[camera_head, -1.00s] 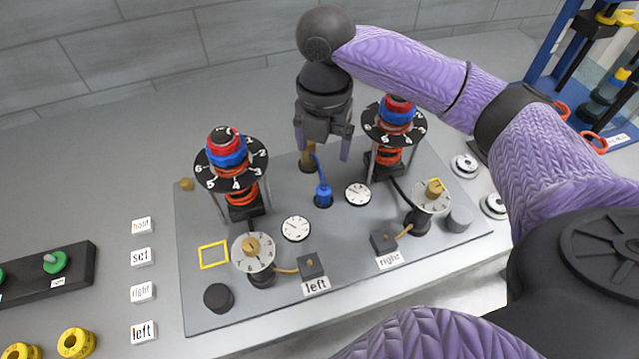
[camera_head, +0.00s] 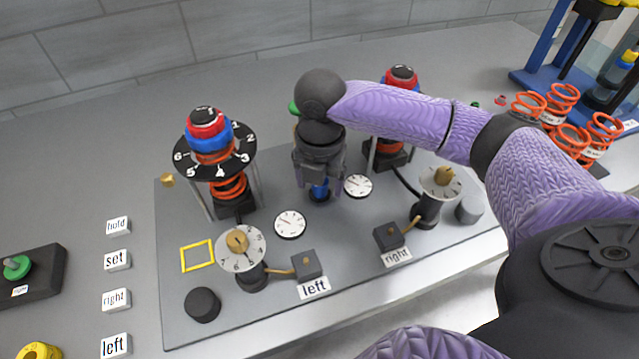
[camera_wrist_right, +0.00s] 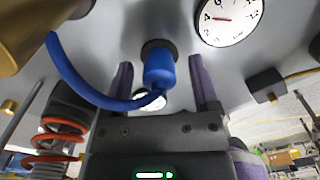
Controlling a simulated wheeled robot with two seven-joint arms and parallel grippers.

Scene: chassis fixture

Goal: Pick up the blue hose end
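The blue hose end (camera_head: 319,190) stands in a dark socket on the grey panel (camera_head: 228,310), between the two dial towers, and is partly hidden by my right gripper (camera_head: 319,180). In the right wrist view the blue hose end (camera_wrist_right: 159,68) lies between the two purple fingers of my right gripper (camera_wrist_right: 161,85). The fingers are open, with a gap on each side of it. A curved blue hose (camera_wrist_right: 85,88) runs from it to the left, towards a brass part (camera_wrist_right: 35,35). My left gripper is not in view.
A left dial tower (camera_head: 213,160) and a right dial tower (camera_head: 393,152) flank the gripper. A white gauge (camera_head: 358,186) sits close to its right and another gauge (camera_head: 289,224) is nearer the front. Knob posts and small boxes fill the panel's front.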

